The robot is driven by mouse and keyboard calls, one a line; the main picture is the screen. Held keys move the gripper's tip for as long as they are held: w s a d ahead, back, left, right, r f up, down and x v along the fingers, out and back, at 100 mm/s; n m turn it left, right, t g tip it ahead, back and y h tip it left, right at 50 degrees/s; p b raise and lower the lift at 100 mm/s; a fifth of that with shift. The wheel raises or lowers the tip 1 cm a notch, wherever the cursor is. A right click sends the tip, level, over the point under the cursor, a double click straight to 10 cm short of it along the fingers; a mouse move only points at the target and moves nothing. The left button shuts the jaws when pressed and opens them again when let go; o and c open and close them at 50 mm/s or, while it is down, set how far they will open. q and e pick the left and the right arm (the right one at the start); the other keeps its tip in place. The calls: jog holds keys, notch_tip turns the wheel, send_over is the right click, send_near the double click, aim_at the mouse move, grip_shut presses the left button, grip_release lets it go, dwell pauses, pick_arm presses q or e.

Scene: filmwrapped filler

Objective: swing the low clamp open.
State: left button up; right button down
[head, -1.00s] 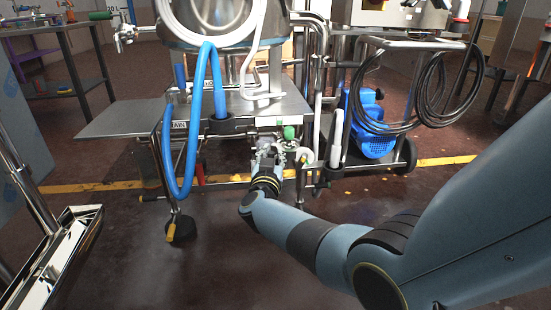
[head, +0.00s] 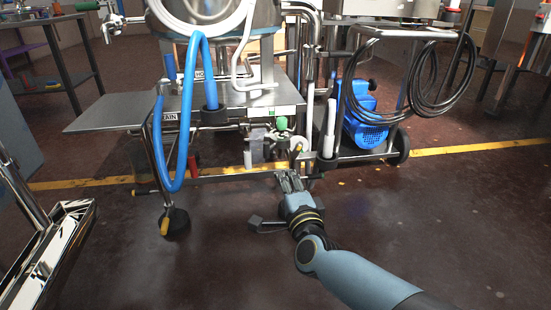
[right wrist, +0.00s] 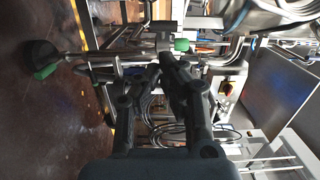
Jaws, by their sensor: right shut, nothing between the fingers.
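A filling machine (head: 250,112) stands ahead, with small pipe fittings (head: 258,143) low under its steel shelf. A round pale fitting with an orange spot (head: 297,146) sits at their right, below a green knob (head: 282,123). It looks like the low clamp, but is too small to tell whether it is open. My right gripper (head: 288,180) is shut and empty, in front of and below these fittings, apart from them. In the right wrist view its fingers (right wrist: 172,68) come together, with a green knob (right wrist: 181,44) beyond. My left gripper is out of view.
A blue hose (head: 187,130) hangs in front of the machine at left. A trolley with a blue pump (head: 365,125) and coiled black hose (head: 425,90) stands at right. A shiny steel stand (head: 50,250) is at near left.

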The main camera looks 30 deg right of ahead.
aim_at(283, 145)
pick_arm(q)
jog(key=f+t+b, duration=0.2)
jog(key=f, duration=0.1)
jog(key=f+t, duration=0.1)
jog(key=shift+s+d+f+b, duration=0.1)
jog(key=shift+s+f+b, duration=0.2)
jog(key=shift+b, duration=0.1)
pick_arm(e)
jog(key=x, duration=0.9)
jog(key=shift+w+d, duration=0.2)
jog(key=shift+w, duration=0.15)
